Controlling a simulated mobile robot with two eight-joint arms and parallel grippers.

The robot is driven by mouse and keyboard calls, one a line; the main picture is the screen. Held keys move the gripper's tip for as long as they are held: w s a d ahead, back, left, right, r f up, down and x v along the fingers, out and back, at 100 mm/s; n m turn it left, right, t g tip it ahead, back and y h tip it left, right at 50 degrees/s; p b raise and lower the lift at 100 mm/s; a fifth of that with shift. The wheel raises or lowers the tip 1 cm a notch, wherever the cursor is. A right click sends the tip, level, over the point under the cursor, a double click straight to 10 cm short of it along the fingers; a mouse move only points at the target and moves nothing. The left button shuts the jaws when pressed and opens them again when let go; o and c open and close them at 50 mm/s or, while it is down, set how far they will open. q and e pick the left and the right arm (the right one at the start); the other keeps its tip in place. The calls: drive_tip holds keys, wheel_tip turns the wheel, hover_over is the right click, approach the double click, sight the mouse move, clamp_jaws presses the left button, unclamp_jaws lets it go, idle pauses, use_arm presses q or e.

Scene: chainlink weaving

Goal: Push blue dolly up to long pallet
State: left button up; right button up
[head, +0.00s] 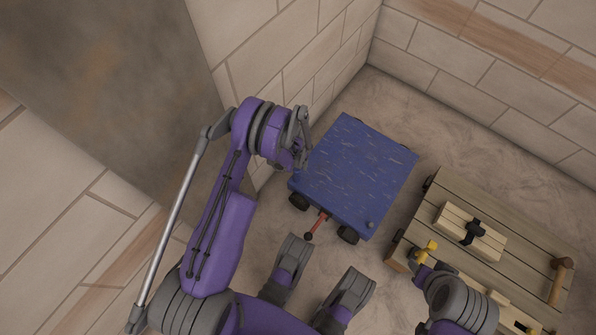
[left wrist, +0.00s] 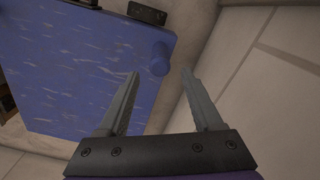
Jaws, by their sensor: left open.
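The blue dolly (head: 355,175) stands on the floor in mid-picture in the head view, with dark wheels and a red tow bar (head: 319,222) on its near side. The long pallet (head: 445,205), made of wooden planks, lies to its right, with a strip of floor between them. My left gripper (head: 303,158) is at the dolly's left edge. In the left wrist view its fingers (left wrist: 160,88) are open, with a short blue peg (left wrist: 160,58) on the dolly's corner beyond and between the tips. My right gripper (head: 420,272) is by a yellow handle (head: 428,250) at the pallet's near edge; its jaws are unclear.
A wooden box with a black clasp (head: 472,232) and a wooden-handled mallet (head: 560,278) lie on the pallet. Block walls (head: 330,60) stand close on the dolly's left and behind. Bare floor (head: 410,115) lies behind the dolly and pallet.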

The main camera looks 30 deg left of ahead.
sight(297, 173)
use_arm(q)
wheel_tip(297, 173, down, 9)
drive_tip(key=shift+r+b, duration=0.2)
drive_tip(key=shift+b, duration=0.8)
clamp_jaws()
idle(0.7)
